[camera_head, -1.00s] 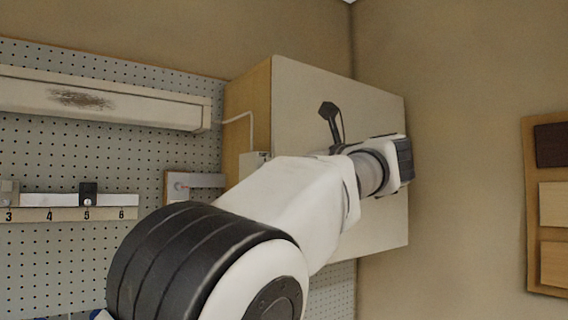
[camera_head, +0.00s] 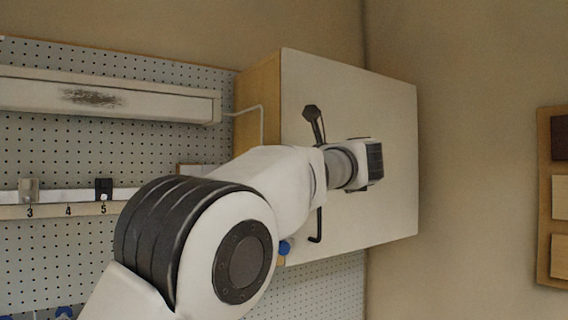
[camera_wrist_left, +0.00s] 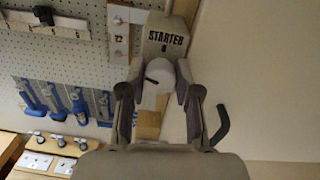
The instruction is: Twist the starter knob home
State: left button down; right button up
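The left wrist view shows a white round starter knob (camera_wrist_left: 159,75) with a dark mark on its face, below a grey block (camera_wrist_left: 167,35) lettered STARTER. My left gripper (camera_wrist_left: 160,82) has one fingertip on each side of the knob, very close to it; whether the fingertips press on it I cannot tell. In the head view my left arm reaches across to the cabinet and hides the knob and the gripper's fingers. My right gripper is in no view.
A pegboard (camera_head: 50,260) carries a numbered rail (camera_head: 60,210). Blue-handled tools (camera_wrist_left: 54,98) hang lower down.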

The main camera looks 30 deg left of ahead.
pick_arm(q)
jog(key=shift+m, duration=0.3)
jog(key=shift+w+m, duration=0.1)
jog(key=shift+m, duration=6.8)
jog(key=c, duration=0.8)
grip_release()
jog(key=shift+a+f, duration=0.15)
jog(key=shift+a, duration=0.1)
